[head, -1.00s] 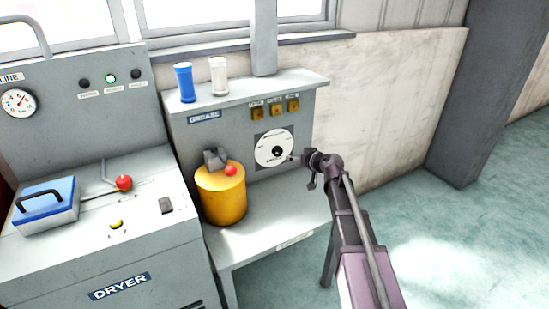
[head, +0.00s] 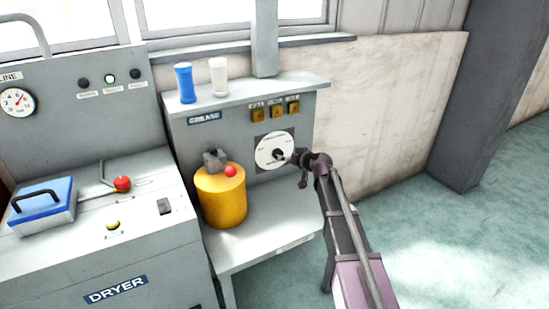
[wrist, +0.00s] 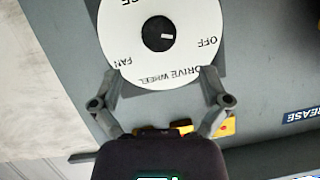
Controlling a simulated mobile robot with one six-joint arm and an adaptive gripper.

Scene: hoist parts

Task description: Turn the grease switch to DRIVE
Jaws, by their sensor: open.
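The grease switch is a white round dial (head: 268,146) on the grey grease panel, and it also shows in the wrist view (wrist: 130,50). Its dark centre knob (wrist: 153,28) has a white mark that points toward the OFF label. The wrist view also shows DRIVE WHEEL, FAN and a label partly cut off at the top, all appearing upside down. My gripper (wrist: 159,76) is open and empty, its fingers apart over the lower part of the dial, with the knob beyond the fingertips. In the head view my gripper (head: 289,156) covers the dial's right side.
A yellow drum (head: 222,197) with a red ball-ended lever (head: 230,170) stands left of the dial. A blue cup (head: 185,84) and a white cup (head: 218,77) stand on the shelf above. Orange switches (head: 275,109) sit above the dial. The right side is open floor.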

